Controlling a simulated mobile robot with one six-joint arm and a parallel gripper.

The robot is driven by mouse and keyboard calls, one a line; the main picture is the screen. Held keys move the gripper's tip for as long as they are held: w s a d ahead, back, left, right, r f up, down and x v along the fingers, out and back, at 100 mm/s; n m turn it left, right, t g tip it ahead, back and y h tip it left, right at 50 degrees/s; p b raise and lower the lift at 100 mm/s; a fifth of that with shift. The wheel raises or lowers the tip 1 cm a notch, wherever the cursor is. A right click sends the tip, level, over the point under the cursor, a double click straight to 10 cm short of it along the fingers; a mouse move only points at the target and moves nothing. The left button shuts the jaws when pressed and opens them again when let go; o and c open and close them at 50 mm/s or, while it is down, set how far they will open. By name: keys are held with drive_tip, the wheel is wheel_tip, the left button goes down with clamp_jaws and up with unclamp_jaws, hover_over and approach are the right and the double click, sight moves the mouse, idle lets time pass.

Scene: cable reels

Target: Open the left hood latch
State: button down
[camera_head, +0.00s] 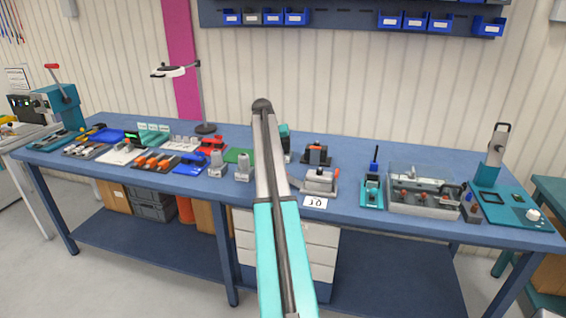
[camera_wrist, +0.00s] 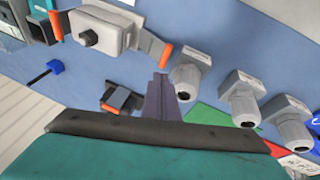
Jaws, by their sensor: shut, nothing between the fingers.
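The grey hood (camera_wrist: 97,33) lies on the blue bench at the top of the wrist view, with an orange-tipped latch lever at each end. One lever (camera_wrist: 165,54) is on the picture's right, the other (camera_wrist: 57,26) on its left. The wrist view is turned relative to the head view, so the right-hand lever there is the hood's left latch. The hood also shows in the head view (camera_head: 319,182), just right of my arm. My gripper (camera_wrist: 160,78) is shut and empty, its tips appearing just below that left lever. I cannot tell whether they touch. My arm hides the gripper in the head view.
Several grey cable glands (camera_wrist: 190,76) stand beside the fingers. A black clamp-like device (camera_wrist: 121,99) is on their other side. A green mat (camera_head: 238,155) lies behind the glands. A number card (camera_head: 314,202) lies in front of the hood.

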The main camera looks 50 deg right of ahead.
drive_tip(key=w+a+r+b, duration=0.2)
drive_tip(key=w+a+r, duration=0.1)
drive_tip(key=r, duration=0.3)
drive_tip(key=shift+w+a, duration=0.15)
drive_tip(key=shift+a, duration=0.55)
drive_tip(key=shift+f, duration=0.1)
